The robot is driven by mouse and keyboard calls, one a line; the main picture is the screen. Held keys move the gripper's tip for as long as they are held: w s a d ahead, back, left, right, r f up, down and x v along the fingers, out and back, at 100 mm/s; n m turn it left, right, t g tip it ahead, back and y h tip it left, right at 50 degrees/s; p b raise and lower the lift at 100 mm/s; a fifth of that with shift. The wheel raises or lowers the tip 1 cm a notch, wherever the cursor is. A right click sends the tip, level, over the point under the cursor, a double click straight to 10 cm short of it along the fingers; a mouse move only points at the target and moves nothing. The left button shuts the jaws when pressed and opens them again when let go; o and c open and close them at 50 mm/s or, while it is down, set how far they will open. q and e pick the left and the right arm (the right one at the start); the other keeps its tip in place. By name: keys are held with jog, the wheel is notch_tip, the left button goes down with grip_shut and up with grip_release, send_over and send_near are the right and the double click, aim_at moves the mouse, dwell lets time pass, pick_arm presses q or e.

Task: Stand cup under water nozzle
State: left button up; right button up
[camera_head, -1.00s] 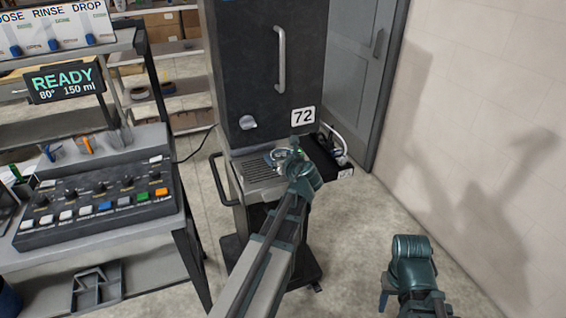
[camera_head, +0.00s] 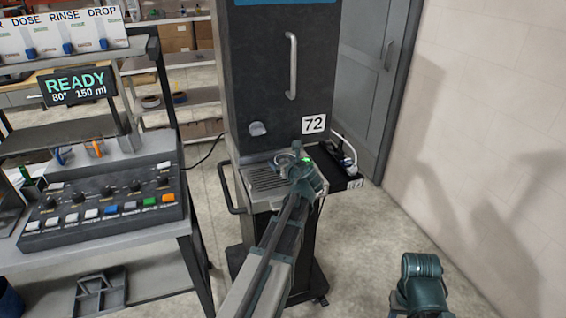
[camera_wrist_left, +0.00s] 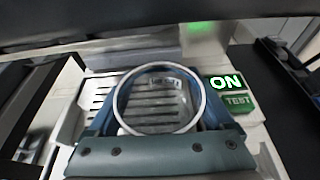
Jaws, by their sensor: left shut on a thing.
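My left gripper (camera_head: 300,172) is shut on a clear cup (camera_head: 286,160), over the right part of the drip tray of a tall dark machine (camera_head: 280,70) labelled 72. In the left wrist view the cup (camera_wrist_left: 160,98) shows from above as a pale round rim between the gripper's blue fingers (camera_wrist_left: 160,110). The slotted tray shows through it. I cannot tell whether its base touches the tray. A small silver spout or knob (camera_head: 258,128) is on the machine's front, left of the cup. I cannot identify the water nozzle for certain. My right gripper's fingers are hidden below the right wrist.
A green ON light (camera_wrist_left: 226,82) and TEST label (camera_wrist_left: 237,100) are right of the cup. A black side shelf (camera_head: 338,172) carries cables. A control console (camera_head: 105,205) and READY display (camera_head: 77,86) stand left. A wall is at right.

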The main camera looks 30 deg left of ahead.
pick_arm(q)
jog(key=shift+f+b, duration=0.55)
jog(key=shift+f, duration=0.05)
dwell(0.3)
jog(key=o, duration=1.1)
jog(key=p+v, duration=0.4)
jog(key=v, duration=0.9)
jog(key=shift+s+d+r+p, duration=0.2)
jog(key=shift+s+d+p, duration=0.05)
jog(key=shift+s+p, duration=0.1)
